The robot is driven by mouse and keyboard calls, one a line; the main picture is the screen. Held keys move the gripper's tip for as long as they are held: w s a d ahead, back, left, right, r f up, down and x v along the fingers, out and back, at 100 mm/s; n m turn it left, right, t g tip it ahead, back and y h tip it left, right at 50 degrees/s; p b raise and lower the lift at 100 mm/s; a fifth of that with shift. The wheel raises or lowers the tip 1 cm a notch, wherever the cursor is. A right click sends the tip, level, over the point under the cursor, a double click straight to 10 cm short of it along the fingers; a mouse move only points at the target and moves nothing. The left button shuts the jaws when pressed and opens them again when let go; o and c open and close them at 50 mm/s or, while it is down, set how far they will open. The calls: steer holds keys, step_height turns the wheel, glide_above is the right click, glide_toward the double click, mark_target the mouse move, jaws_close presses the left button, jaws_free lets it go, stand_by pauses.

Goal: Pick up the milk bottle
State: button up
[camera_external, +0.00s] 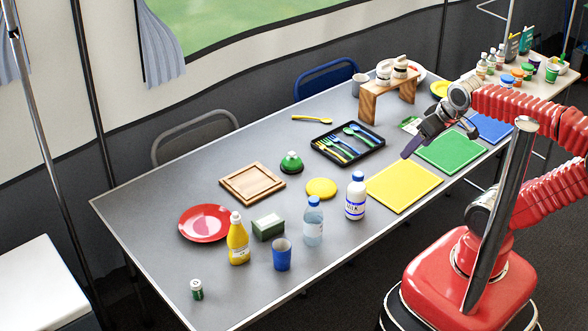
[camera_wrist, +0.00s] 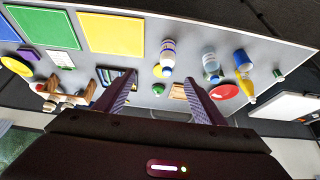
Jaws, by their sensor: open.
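The milk bottle (camera_external: 356,196) is white with a blue cap and blue label bands. It stands upright on the grey table, just left of the yellow board. In the wrist view the milk bottle (camera_wrist: 168,52) appears upside down near the top middle, beyond the fingertips and roughly between their lines. My gripper (camera_external: 409,148) is above the table, up and to the right of the bottle, apart from it. In the wrist view its two fingers (camera_wrist: 159,82) are spread with nothing held between them.
A clear water bottle (camera_external: 313,222) stands left of the milk bottle, with a blue cup (camera_external: 282,254) and yellow mustard bottle (camera_external: 238,240) farther left. A yellow disc (camera_external: 321,188) lies close behind it. The yellow board (camera_external: 404,186) to its right is bare.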

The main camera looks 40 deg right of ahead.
steer(key=shift+o, duration=0.2)
steer(key=shift+o, duration=0.7)
